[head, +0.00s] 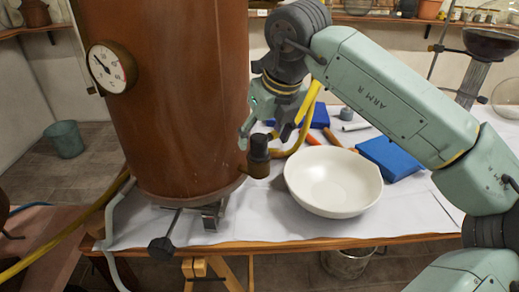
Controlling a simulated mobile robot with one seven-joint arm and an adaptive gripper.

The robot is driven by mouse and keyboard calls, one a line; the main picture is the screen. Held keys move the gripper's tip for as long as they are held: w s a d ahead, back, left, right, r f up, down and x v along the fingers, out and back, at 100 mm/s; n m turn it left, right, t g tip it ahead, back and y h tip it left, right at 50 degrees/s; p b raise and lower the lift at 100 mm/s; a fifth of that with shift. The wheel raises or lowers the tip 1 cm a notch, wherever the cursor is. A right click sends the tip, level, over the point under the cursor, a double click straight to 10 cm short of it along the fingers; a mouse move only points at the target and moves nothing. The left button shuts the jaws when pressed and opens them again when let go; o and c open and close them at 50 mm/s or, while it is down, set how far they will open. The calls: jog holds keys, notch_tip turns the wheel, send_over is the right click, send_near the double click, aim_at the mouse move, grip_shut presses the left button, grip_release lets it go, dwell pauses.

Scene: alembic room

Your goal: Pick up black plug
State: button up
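A small dark cylinder (259,148), likely the black plug, stands upright beside the copper vessel and left of the white bowl. Its upper part is black and its lower part looks brownish. My gripper (265,132) hangs just above it, with its fingers spread and pointing down. One pale green finger is on the left by the vessel, and a darker one is on the right. The fingers look open and empty. I cannot tell whether they touch the cylinder.
The tall copper vessel (190,90) with a dial gauge (112,67) stands close on the left. A white bowl (333,182) is to the right. Behind are a yellow hose (304,125), blue boxes (390,157) and small tools. The cloth-covered table (290,225) is clear at front.

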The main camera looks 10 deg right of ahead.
jog(key=c, duration=1.1)
jog(key=shift+r, duration=0.1)
